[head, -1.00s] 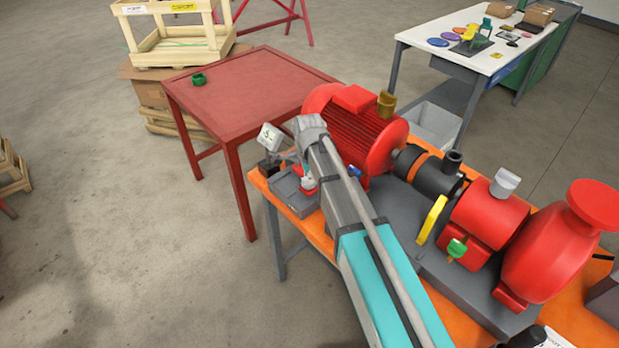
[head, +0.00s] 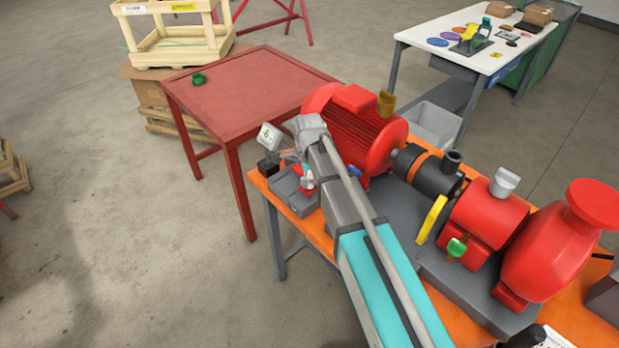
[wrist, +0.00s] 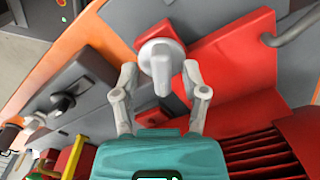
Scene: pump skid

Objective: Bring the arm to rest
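My arm (head: 350,200) reaches over the orange bench, its wrist beside the red motor (head: 365,130). My gripper (wrist: 162,92) is open in the wrist view, its two grey fingers well apart. A pale grey knob with a bar handle (wrist: 162,65), on a red block, lies ahead of and between the fingers. I cannot tell how far the fingertips are from the knob, and no contact is clear. In the head view the gripper is mostly hidden by the wrist; a small red and white part (head: 306,180) shows beside it.
The pump skid with a red pump (head: 550,255), yellow guard (head: 432,219) and green-tagged part (head: 456,248) crowds the bench right of my arm. A red table (head: 250,95) is behind; open floor lies left.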

